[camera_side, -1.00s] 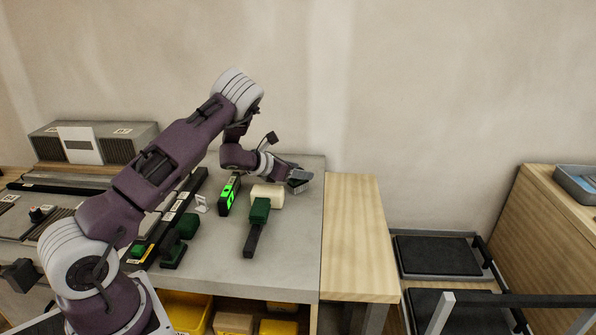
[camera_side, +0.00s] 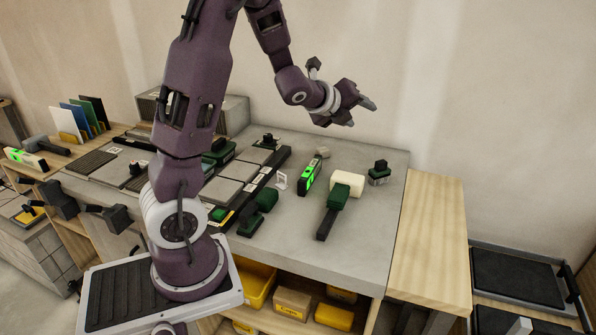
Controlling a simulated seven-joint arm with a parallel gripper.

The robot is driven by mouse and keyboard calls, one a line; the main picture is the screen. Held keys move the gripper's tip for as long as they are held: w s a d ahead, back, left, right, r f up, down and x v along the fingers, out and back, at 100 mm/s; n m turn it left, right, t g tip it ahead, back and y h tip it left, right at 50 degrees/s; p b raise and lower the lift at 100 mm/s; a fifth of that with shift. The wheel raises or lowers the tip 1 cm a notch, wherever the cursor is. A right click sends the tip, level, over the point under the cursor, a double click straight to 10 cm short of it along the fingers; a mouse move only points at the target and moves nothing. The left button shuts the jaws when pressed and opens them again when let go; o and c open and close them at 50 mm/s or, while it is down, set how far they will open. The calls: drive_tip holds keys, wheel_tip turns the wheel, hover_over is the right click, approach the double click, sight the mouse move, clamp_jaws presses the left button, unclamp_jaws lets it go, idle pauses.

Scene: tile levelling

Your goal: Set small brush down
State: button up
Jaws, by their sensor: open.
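A small dark green piece with a black top and a pale underside, which I take for the small brush (camera_side: 379,170), stands on the grey worktop (camera_side: 395,160) near its back right corner. Nothing holds it. My gripper (camera_side: 361,112) is up in the air above and to the left of the brush, clear of it. Its two fingers are spread apart, with nothing between them.
A mallet with a cream head (camera_side: 348,180) and green and black handle lies in front left of the brush. A black level with green lights (camera_side: 309,174) lies farther left, near grey tiles (camera_side: 213,191). A wooden side surface (camera_side: 428,240) at right is bare.

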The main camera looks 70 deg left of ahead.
drive_tip(key=s+d+r+n+g+h, duration=0.1)
drive_tip(key=s+d+n+g+h, duration=0.1)
drive_tip(key=s+d+n, duration=0.8)
drive_tip(key=s+d+r+n+g+h, duration=0.2)
drive_tip(key=s+d+n+g, duration=0.2)
drive_tip(key=s+d+n, duration=0.7)
drive_tip(key=s+d, duration=0.3)
drive_tip(key=s, duration=0.5)
drive_tip(key=shift+s+r, duration=0.15)
drive_tip(key=shift+r, duration=0.05)
